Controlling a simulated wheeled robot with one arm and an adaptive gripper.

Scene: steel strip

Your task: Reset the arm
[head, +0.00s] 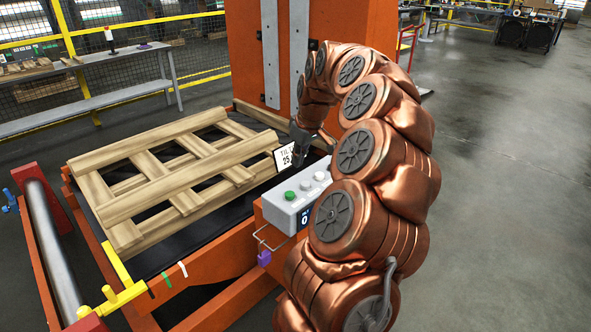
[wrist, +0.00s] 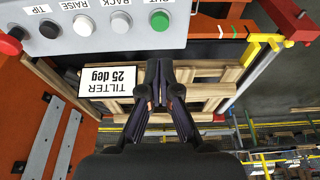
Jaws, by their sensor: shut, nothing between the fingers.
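My copper-coloured arm arches over the right side of the machine in the head view. My gripper (head: 299,155) points down beside the control box, close to a white sign. In the wrist view my gripper (wrist: 159,65) is shut and empty, its dark fingertips just below the green button (wrist: 159,20). The grey control box (wrist: 100,30) carries a row of buttons labelled TIP, RAISE, BACK and OUT, with a red knob at the left end. The control box also shows in the head view (head: 290,212). I see no clear contact between fingertips and button.
The sign (wrist: 110,80) reads "TILTER 25 deg". A wooden pallet (head: 150,205) lies on the orange tilter's dark bed. An orange column (head: 245,60) stands behind the arm. A grey shelf (head: 90,105) and yellow fence are at the back left. Open floor (head: 500,200) lies right.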

